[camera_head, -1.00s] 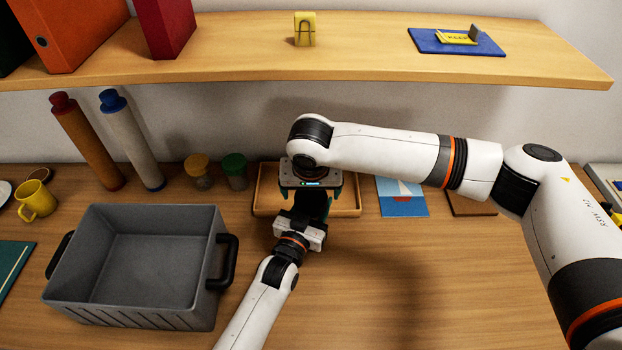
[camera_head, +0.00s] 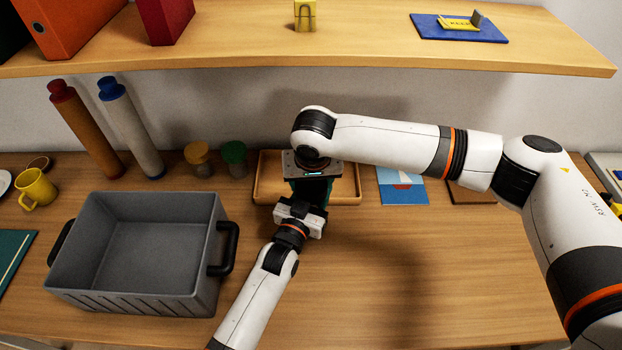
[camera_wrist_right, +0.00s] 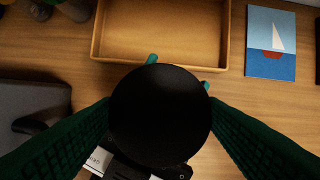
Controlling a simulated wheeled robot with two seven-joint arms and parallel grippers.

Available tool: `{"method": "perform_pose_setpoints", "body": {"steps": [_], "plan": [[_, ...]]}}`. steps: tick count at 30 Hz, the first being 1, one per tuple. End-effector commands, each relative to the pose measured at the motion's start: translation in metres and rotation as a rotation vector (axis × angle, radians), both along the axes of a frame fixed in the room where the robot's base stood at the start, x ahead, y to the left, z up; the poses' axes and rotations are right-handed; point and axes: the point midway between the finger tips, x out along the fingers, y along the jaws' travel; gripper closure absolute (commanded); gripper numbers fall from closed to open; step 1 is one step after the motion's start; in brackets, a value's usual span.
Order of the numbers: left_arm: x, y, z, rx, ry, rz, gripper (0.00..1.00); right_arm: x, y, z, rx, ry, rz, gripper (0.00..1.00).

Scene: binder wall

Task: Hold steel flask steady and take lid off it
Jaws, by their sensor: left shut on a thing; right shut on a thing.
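The flask's round black lid (camera_wrist_right: 160,115) fills the middle of the right wrist view, between the two teal fingers of my right gripper. My right gripper (camera_head: 313,188) is shut on the lid from above. My left gripper (camera_head: 302,208) comes in low from the front and is shut on the flask; its teal fingertips show past the lid's far edge in the right wrist view. The steel body is hidden under the lid and behind my grippers, so I cannot tell whether the lid is clear of it.
A wooden tray (camera_head: 266,185) lies just behind the grippers. A grey crate (camera_head: 205,240) with black handles stands to the left. Two jars (camera_head: 198,158) (camera_head: 234,158) and a sailboat card (camera_head: 402,187) flank the tray. A shelf (camera_head: 360,50) overhangs the back. The front right table is clear.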

Motion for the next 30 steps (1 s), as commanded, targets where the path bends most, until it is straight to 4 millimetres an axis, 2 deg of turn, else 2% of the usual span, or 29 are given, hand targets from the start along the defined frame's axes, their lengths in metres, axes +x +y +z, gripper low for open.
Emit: {"method": "perform_pose_setpoints", "body": {"steps": [6, 9, 13, 20, 21, 24, 25, 30], "plan": [[-0.0001, 0.0000, -0.0003, 0.001, 0.000, 0.000, 1.00, -0.0002, -0.0020, -0.0005, 0.005, 0.005, 0.332, 0.64], [-0.0001, 0.0000, -0.0003, 0.001, 0.000, 0.000, 1.00, 0.0000, -0.0021, -0.0003, 0.003, 0.003, 0.440, 0.64], [-0.0001, 0.0001, -0.0003, 0.001, 0.000, 0.000, 1.00, 0.0000, -0.0019, 0.0000, 0.004, 0.000, 0.499, 0.64], [0.0000, 0.0003, -0.0003, 0.001, 0.000, 0.000, 1.00, 0.0000, -0.0018, 0.0002, 0.003, 0.000, 0.501, 0.64], [0.0000, 0.0003, -0.0003, 0.001, 0.000, 0.000, 1.00, 0.0000, -0.0018, 0.0002, 0.003, 0.000, 0.501, 0.35], [0.0001, 0.0003, -0.0003, 0.001, 0.001, 0.000, 1.00, 0.0001, -0.0018, 0.0002, 0.002, 0.000, 0.501, 0.19], [0.0001, 0.0003, -0.0004, 0.001, 0.001, 0.000, 1.00, 0.0000, -0.0017, 0.0002, 0.003, 0.000, 0.501, 0.15], [0.0000, 0.0000, -0.0003, 0.001, 0.001, 0.000, 1.00, -0.0001, -0.0014, 0.0001, 0.003, 0.000, 0.501, 0.15]]}}
